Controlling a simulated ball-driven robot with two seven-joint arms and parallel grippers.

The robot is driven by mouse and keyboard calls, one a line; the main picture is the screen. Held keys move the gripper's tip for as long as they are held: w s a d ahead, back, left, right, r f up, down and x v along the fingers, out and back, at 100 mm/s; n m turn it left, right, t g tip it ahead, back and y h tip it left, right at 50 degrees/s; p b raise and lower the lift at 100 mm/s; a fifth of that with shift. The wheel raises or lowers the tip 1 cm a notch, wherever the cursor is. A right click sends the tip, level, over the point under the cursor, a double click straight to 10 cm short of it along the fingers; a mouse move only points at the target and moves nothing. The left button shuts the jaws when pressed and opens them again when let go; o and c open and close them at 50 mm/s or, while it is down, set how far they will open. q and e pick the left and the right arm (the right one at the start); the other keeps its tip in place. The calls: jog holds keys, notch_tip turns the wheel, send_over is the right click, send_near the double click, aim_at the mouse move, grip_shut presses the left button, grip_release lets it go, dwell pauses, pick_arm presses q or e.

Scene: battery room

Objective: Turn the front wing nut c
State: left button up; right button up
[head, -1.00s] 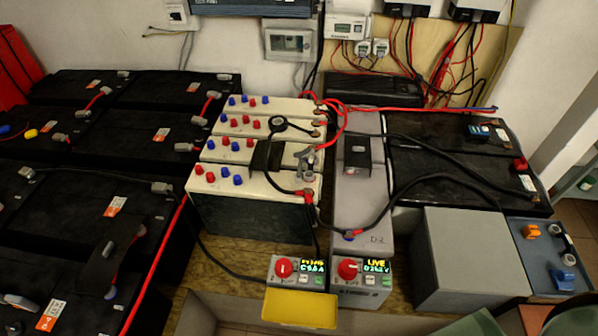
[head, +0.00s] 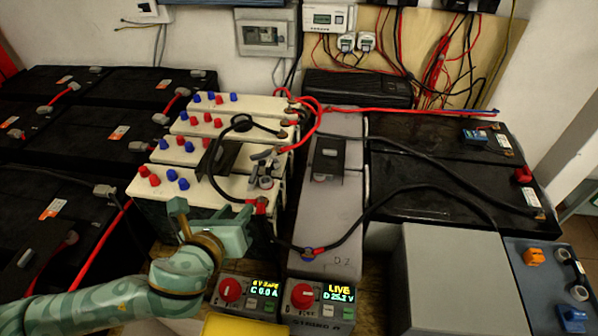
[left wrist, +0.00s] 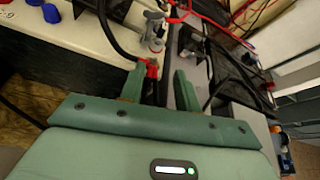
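A grey metal fitting, seemingly the front wing nut (head: 266,182), sits at the right end of the front cream battery (head: 215,186), by a red cable lug (head: 260,206). In the left wrist view the fitting (left wrist: 154,42) and red lug (left wrist: 151,68) lie beyond my fingertips. My left gripper (head: 210,210) is open and empty in front of the cream battery, left of the fitting and apart from it. In the left wrist view, its two fingers (left wrist: 158,78) stand apart with the lug showing in the gap. My right gripper is not in view.
Two control boxes with red knobs (head: 230,290) (head: 302,295) stand in front. Black cables (head: 385,212) cross the grey case (head: 325,225) from the lug. Black batteries (head: 80,135) fill the left. A grey box (head: 455,275) stands at the right.

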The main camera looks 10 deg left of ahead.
pick_arm(q)
jog(key=m, duration=0.1)
jog(key=m+y+b, duration=0.1)
jog(key=b, duration=0.7)
send_near(252, 175)
jog(key=x, duration=0.8)
jog(key=shift+w+d+f, duration=0.1)
jog(key=shift+w+f, duration=0.1)
jog(key=shift+w, duration=0.3)
jog(key=shift+w+r, duration=0.1)
jog(key=c, duration=0.7)
grip_shut()
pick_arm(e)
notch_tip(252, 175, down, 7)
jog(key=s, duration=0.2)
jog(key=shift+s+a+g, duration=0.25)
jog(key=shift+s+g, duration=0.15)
